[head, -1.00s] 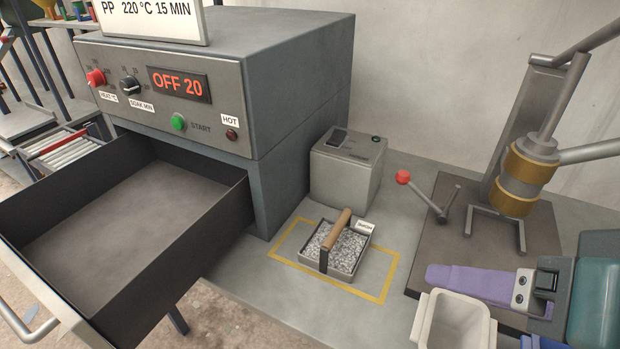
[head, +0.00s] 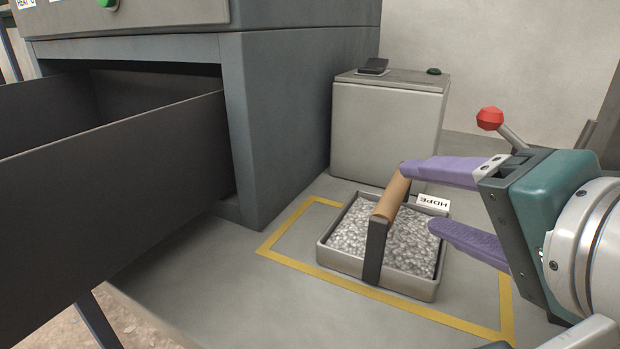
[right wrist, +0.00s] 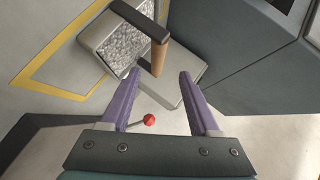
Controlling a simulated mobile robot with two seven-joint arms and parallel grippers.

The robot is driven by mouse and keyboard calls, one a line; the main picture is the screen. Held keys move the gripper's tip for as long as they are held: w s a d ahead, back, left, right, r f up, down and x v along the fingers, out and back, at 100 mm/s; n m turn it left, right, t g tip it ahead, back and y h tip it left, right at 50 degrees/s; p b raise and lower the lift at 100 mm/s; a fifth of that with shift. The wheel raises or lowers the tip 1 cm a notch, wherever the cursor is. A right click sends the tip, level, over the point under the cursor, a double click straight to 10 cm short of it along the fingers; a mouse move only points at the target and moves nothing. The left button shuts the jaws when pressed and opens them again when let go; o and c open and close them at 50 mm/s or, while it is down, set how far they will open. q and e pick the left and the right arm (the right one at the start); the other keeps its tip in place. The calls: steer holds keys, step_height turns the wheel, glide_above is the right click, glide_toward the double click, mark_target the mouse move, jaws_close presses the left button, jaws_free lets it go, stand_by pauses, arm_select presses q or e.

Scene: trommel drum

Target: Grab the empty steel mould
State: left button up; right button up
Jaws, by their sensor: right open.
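The steel mould (head: 400,285) is a shallow square tray with a wooden bar handle (head: 393,195) on a dark upright. It is not empty: grey flakes (head: 360,232) fill it. A small card reading HDPE (head: 433,203) stands at its far right edge. My right gripper (head: 420,198) comes in from the right with its purple fingers apart and tips close to the handle. In the right wrist view the handle (right wrist: 160,58) lies just ahead of the open fingers (right wrist: 158,73); I cannot tell whether they touch it. My left gripper is not in view.
The mould sits inside a yellow outline (head: 290,228) on the grey bench. A grey oven (head: 285,120) with its drawer (head: 110,180) pulled out stands at left. A grey box (head: 388,130) stands behind the mould. A red-knobbed lever (head: 490,118) is at back right.

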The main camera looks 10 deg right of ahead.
mark_target(401, 194)
steer(key=shift+w+a+f, duration=0.1)
steer(key=shift+w+f, duration=0.55)
steer(key=shift+w, duration=0.15)
steer(key=b+x, duration=0.2)
steer(key=x, duration=0.4)
steer(key=shift+w, duration=0.1)
jaws_close()
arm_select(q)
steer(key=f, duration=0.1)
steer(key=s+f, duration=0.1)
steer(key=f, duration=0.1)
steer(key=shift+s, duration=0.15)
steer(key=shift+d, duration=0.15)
arm_select(e)
steer(key=shift+r, duration=0.15)
